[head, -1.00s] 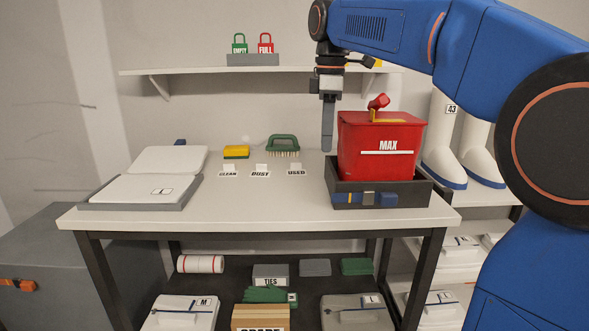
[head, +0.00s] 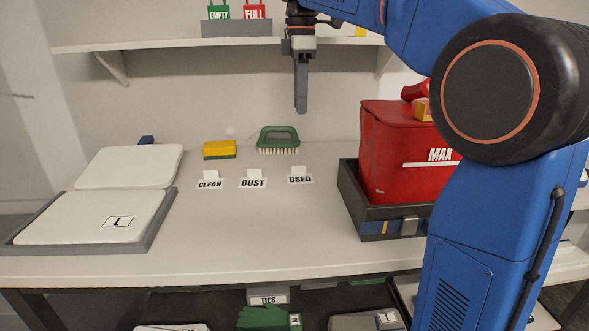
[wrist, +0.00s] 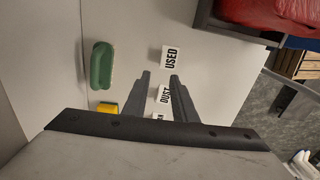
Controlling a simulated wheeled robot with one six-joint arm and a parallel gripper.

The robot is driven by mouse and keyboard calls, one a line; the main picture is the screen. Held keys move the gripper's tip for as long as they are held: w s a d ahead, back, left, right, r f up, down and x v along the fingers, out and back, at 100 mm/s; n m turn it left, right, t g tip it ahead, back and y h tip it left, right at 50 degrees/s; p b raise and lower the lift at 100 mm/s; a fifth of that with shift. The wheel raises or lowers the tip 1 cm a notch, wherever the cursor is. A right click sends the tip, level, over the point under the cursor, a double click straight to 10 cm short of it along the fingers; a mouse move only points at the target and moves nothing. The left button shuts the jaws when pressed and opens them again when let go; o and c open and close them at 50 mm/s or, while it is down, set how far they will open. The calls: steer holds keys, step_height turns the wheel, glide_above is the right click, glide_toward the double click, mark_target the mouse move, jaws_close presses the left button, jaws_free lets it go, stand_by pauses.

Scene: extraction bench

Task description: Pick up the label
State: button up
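Three white labels stand in a row on the bench: CLEAN (head: 209,184), DUST (head: 253,183) and USED (head: 300,180). Each has an upright white tab in the head view. My gripper (head: 301,108) hangs above the bench, fingers down, in line with the USED label in the head view. In the wrist view my gripper (wrist: 160,75) has its fingers apart with nothing between them. There, the USED label (wrist: 171,57) lies just beyond the fingertips, the DUST label (wrist: 165,95) shows between the fingers, and the CLEAN label (wrist: 160,117) is partly hidden.
A green brush (head: 278,138) and a yellow-green sponge (head: 219,150) lie behind the labels. A red MAX bin (head: 385,150) stands in a dark tray (head: 352,190) at right. White packs (head: 90,218) lie on a grey tray at left. A shelf (head: 150,45) runs above. The bench front is clear.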

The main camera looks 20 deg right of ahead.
glide_toward(300, 174)
steer(key=shift+w+d+f, duration=0.1)
steer(key=shift+w+f, duration=0.25)
steer(key=shift+s+f, duration=0.15)
steer(key=shift+f, duration=1.35)
steer(key=shift+s+f, duration=0.1)
steer(key=shift+f, duration=1.35)
steer(key=shift+c, duration=0.6)
jaws_close()
